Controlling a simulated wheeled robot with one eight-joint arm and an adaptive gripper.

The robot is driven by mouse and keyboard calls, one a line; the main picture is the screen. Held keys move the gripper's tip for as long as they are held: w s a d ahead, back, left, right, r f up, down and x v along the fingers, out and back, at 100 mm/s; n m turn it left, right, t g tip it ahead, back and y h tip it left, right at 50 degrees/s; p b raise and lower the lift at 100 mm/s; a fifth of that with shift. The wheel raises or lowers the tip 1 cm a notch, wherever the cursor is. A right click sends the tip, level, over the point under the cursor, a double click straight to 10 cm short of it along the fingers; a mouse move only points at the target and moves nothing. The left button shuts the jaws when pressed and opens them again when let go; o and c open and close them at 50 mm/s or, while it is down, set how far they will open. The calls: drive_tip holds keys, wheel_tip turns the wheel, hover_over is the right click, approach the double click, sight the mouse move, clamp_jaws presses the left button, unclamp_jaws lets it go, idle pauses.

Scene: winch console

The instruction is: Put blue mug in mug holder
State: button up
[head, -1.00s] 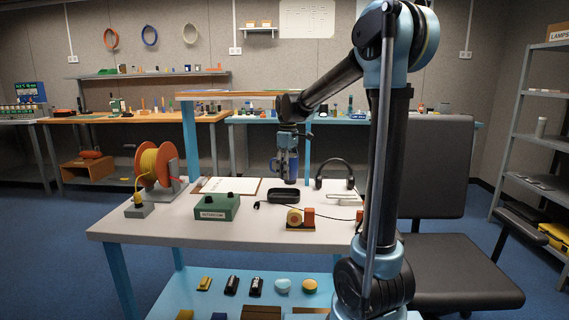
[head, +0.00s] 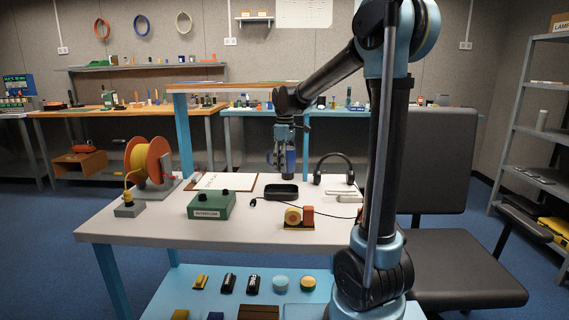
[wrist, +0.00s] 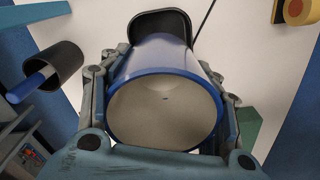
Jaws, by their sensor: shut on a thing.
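My gripper (head: 283,165) is shut on the blue mug (head: 291,161) and holds it above the table. In the wrist view the mug (wrist: 165,100) fills the middle, its blue rim and pale, empty inside facing the camera. The fingers of my gripper (wrist: 162,72) lie along both its sides. The black oval open tray (head: 281,192), which looks like the mug holder, stands on the table below the gripper and shows nothing in it. In the wrist view part of the black tray (wrist: 165,20) shows behind the mug, which hides the rest.
The white table (head: 150,222) also bears a green intercom box (head: 211,206), an orange-yellow reel (head: 148,160), a clipboard (head: 215,182), a red-yellow device (head: 298,217) and headphones (head: 335,168). A thin black cable lies near the tray. A black chair (head: 455,262) stands at right.

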hover_over(285, 193)
drive_tip(key=s, duration=0.1)
drive_tip(key=shift+s+f, duration=0.15)
drive_tip(key=shift+f, duration=4.25)
drive_tip(key=shift+s+f, duration=0.1)
drive_tip(key=shift+f, duration=0.05)
drive_tip(key=shift+s+f, duration=0.15)
drive_tip(key=shift+s, duration=0.1)
drive_tip(key=shift+s+f, duration=0.1)
drive_tip(key=shift+s, duration=0.05)
drive_tip(key=shift+c, duration=0.7)
drive_tip(key=shift+f, duration=0.35)
drive_tip(key=c, duration=0.3)
drive_tip(key=shift+o, duration=1)
drive_tip(key=shift+w+f, duration=0.3)
drive_tip(key=shift+w, duration=0.1)
drive_tip(key=o, duration=1.8)
drive_tip(key=shift+w+f, duration=0.1)
drive_tip(key=shift+o, duration=1.3)
drive_tip(key=shift+w+f, duration=0.35)
drive_tip(key=shift+w, duration=0.1)
drive_tip(key=shift+s+r, duration=0.45)
drive_tip(key=shift+r, duration=0.05)
